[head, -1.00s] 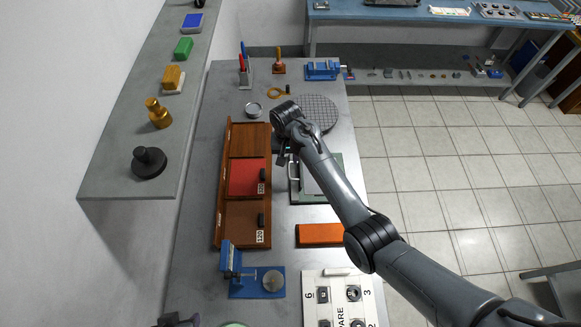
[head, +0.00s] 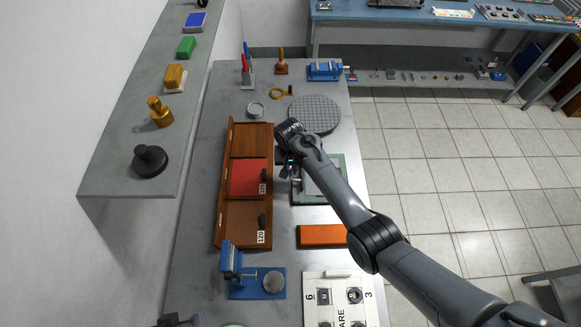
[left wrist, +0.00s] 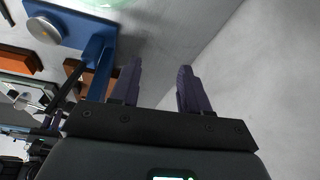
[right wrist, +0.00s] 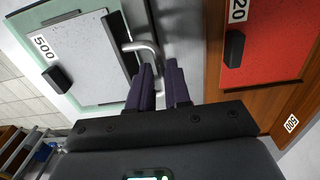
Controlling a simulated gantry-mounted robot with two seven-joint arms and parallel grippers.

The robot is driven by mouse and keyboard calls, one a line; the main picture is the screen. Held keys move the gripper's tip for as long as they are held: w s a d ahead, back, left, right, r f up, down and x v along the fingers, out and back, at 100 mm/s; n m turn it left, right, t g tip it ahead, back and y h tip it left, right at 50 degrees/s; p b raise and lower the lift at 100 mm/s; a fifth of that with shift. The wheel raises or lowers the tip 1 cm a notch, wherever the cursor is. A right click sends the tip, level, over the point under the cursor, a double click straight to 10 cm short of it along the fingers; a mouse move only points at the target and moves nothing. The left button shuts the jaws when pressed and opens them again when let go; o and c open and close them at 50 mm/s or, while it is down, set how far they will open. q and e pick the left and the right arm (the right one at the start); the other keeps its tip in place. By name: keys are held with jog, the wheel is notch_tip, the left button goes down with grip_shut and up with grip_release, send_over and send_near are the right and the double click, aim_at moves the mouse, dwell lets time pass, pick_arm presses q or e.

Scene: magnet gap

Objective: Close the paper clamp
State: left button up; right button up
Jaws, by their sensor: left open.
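The paper clamp is a green-edged board (head: 339,165) with a grey sheet on it, labelled 500 in the right wrist view (right wrist: 88,60). Its bent metal lever (right wrist: 140,46) stands at the board's side by the red block. My right gripper (right wrist: 160,66) is at the lever, its fingers close together with the lever's end between their tips. In the head view my right gripper (head: 290,171) is over the board's left edge and partly hides the lever. My left gripper (left wrist: 157,66) is open and empty, at the bottom left of the head view near the blue fixture.
A wooden tray (head: 233,208) with a red sanding block (head: 244,177) lies left of the clamp. An orange block (head: 320,235), a blue fixture (head: 245,276) and a white parts board (head: 310,283) are nearer. A round grid plate (head: 315,114) lies beyond. A shelf (head: 115,175) overhangs at left.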

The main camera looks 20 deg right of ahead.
grip_shut()
